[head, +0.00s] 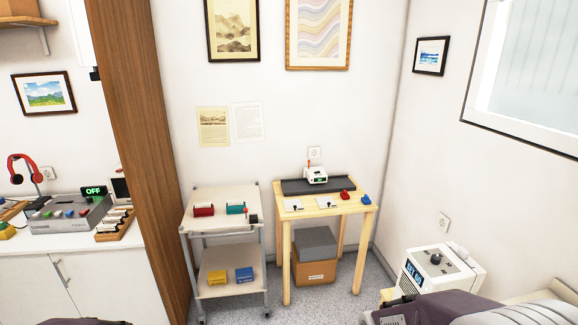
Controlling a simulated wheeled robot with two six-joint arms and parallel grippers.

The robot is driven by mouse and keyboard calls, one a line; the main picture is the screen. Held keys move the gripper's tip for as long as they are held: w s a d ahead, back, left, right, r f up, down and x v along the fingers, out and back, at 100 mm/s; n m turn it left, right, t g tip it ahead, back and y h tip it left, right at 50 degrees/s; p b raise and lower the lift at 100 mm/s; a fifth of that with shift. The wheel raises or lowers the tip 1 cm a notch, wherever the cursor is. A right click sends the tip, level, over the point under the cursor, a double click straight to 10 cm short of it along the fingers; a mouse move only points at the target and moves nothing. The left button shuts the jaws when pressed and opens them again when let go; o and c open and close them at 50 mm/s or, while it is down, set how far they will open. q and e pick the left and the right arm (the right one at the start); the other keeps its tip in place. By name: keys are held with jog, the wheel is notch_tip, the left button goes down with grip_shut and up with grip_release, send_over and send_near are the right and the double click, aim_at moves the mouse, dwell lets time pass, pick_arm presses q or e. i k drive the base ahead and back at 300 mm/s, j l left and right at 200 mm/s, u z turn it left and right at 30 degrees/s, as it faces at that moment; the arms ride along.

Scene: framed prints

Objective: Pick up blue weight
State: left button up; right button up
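The blue weight (366,200) is a small blue block with a raised top. It sits at the right front of the wooden table (328,212), near the table's right edge. A similar red weight (345,195) stands just left of it and slightly farther back. Neither of my grippers shows in the head view, and nothing is touching the blue weight.
A white device (316,175) stands on a dark mat at the table's back. A grey wheeled cart (221,222) stands left, with a blue box (244,274) on its lower shelf. A white machine (440,270) stands at right. Some floor between shows clear.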

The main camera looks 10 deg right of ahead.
aim_at(366, 200)
jog(key=i+z, duration=0.3)
jog(key=i, duration=0.2)
jog(key=i+z, duration=0.25)
jog(key=i, duration=0.25)
jog(key=i+j+z, duration=0.15)
jog(key=i+z, duration=0.15)
jog(key=i, duration=0.2)
jog(key=i+j+z, duration=0.25)
jog(key=i, duration=0.2)
jog(key=i+l, duration=0.1)
jog(key=i, duration=0.65)
